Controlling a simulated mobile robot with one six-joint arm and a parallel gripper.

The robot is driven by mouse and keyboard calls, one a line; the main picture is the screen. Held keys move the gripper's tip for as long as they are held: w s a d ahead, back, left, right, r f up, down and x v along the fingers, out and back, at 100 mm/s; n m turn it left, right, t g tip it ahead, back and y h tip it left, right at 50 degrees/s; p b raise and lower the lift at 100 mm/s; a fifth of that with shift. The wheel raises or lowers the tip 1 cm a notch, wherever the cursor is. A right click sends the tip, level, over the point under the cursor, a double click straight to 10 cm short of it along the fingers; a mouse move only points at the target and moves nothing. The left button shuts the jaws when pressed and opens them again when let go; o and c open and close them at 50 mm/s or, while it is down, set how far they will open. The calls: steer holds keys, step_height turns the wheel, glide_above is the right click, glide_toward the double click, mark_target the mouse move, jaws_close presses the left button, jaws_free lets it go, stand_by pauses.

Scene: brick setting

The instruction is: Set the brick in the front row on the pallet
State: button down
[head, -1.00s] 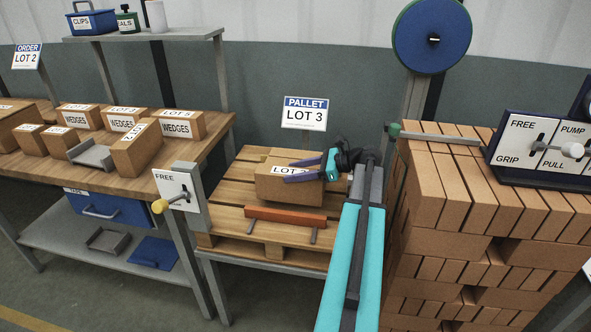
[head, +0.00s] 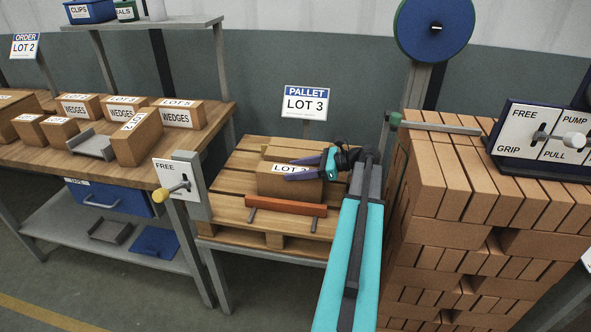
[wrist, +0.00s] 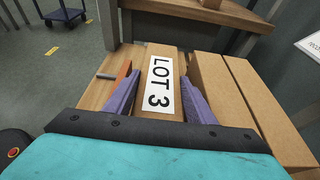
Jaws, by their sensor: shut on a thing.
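A tan box-shaped brick (head: 288,186) with a white label is over the front part of the slatted wooden pallet (head: 236,174). In the wrist view the label on the brick (wrist: 160,87) reads LOT 3. My gripper (head: 285,171) is shut on the brick, one purple finger on each long side. In the wrist view my gripper (wrist: 161,76) straddles it near the label. An orange bar (head: 286,206) with short metal pegs lies along the pallet's front, just before the brick. I cannot tell whether the underside touches the slats.
A workbench (head: 205,134) with several labelled boxes stands at left; its lever panel (head: 176,178) is close to the pallet's left side. A tall stack of bricks (head: 450,240) stands close at right. A PALLET LOT 3 sign (head: 306,104) is behind.

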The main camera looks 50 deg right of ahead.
steer(key=shift+r, duration=0.15)
steer(key=c, duration=0.8)
jaws_free()
steer(key=shift+v, duration=3.75)
steer(key=shift+a, duration=0.1)
